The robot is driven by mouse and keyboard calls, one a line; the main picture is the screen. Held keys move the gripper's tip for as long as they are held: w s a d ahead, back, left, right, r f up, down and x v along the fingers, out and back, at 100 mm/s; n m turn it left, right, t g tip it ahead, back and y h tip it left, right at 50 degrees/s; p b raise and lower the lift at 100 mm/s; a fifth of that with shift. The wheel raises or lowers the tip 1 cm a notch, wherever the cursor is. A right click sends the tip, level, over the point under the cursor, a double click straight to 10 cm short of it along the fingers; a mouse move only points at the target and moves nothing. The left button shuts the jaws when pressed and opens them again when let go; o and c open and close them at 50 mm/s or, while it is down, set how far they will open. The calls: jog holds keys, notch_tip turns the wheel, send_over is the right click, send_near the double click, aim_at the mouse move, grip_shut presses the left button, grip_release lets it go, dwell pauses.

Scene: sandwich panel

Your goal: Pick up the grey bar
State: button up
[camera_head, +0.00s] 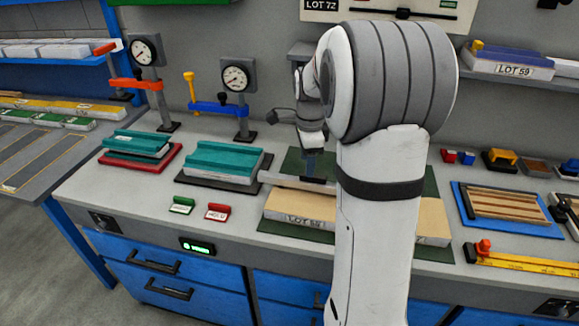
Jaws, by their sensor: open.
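A light grey bar (290,182) lies along the back of a beige panel marked with a lot label (292,207), on a dark green mat (290,234). Its right part runs behind my arm and is hidden. My gripper (319,166) is just above and behind the bar, pointing down. It is open, but its fingers are small and dark here, and I cannot tell whether they touch the bar.
Green and red tags (217,212) lie in front. A blue tray of wooden strips (508,229) and a yellow ruler (525,264) are at the right.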

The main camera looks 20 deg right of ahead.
aim_at(313, 180)
jog(key=w+d+f+m, duration=0.3)
jog(key=d+f+m, duration=0.1)
jog(key=shift+w+g, duration=0.25)
jog(key=shift+g, duration=0.05)
jog(key=shift+w+f+m, duration=0.1)
jog(key=shift+f+m, duration=0.2)
notch_tip(313, 180, down, 7)
jog(key=shift+a+f+p, duration=0.1)
jog(key=shift+p, duration=0.4)
grip_shut()
